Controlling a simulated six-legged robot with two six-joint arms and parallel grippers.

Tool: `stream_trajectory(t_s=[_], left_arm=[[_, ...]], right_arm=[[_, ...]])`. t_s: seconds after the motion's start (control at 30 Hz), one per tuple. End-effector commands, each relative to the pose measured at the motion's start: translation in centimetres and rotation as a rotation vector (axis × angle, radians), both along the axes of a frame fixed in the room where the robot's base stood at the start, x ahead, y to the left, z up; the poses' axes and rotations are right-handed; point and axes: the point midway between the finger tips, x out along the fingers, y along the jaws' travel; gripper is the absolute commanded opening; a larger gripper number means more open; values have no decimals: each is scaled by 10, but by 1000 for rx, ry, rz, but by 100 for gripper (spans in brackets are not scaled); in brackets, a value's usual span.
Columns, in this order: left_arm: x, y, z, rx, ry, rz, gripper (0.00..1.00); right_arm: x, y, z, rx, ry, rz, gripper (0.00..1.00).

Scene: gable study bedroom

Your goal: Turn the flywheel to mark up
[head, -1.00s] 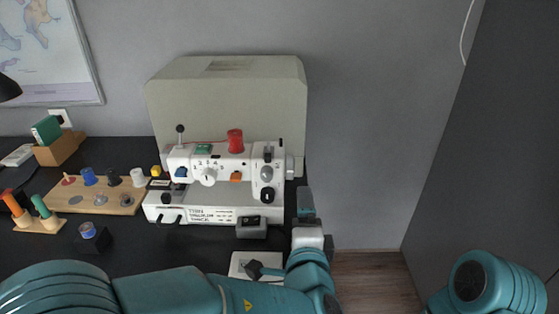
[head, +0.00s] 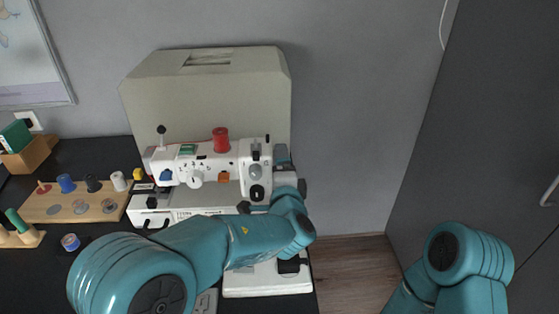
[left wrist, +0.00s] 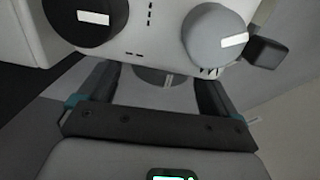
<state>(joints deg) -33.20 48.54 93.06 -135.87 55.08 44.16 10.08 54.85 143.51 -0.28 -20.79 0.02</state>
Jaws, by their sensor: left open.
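The white sewing machine (head: 232,165) stands on the black desk against its beige cover. In the left wrist view, a grey disc with a pale mark (left wrist: 160,77), apparently the flywheel, shows partly beneath the machine's edge. The open fingers of the left gripper (left wrist: 157,88) are on either side of it; I cannot tell whether they touch it. My right arm shows at the lower right of the head view, but its gripper is out of frame.
A grey dial (left wrist: 215,38) and a black dial (left wrist: 85,20) are on the machine's face close to the fingers. A red spool (head: 221,140) stands on top. A wooden spool board (head: 60,207) lies at left. The floor (head: 350,270) right of the desk is clear.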

Motion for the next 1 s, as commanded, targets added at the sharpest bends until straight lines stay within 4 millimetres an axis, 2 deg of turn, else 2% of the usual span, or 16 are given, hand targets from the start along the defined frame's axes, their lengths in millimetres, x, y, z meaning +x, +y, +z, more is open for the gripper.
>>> stream_trajectory(t_s=[0.1, 0.2, 0.5, 0.67, 0.8, 1.0], left_arm=[[16, 1, -1, 0, 0, 1, 92], [23, 2, -2, 1, 0, 0, 92], [26, 2, -2, 1, 0, -1, 92], [26, 2, -2, 0, 0, 0, 41], [26, 3, 0, 0, 9, 1, 41], [26, 3, 1, -1, 111, 1, 41]], right_arm=[[0, 0, 3, 0, 0, 0, 0], [0, 0, 4, 0, 0, 0, 0], [0, 0, 4, 0, 0, 0, 0], [0, 0, 4, 0, 0, 0, 0], [0, 0, 6, 0, 0, 0, 0], [0, 0, 18, 0, 0, 0, 0]])
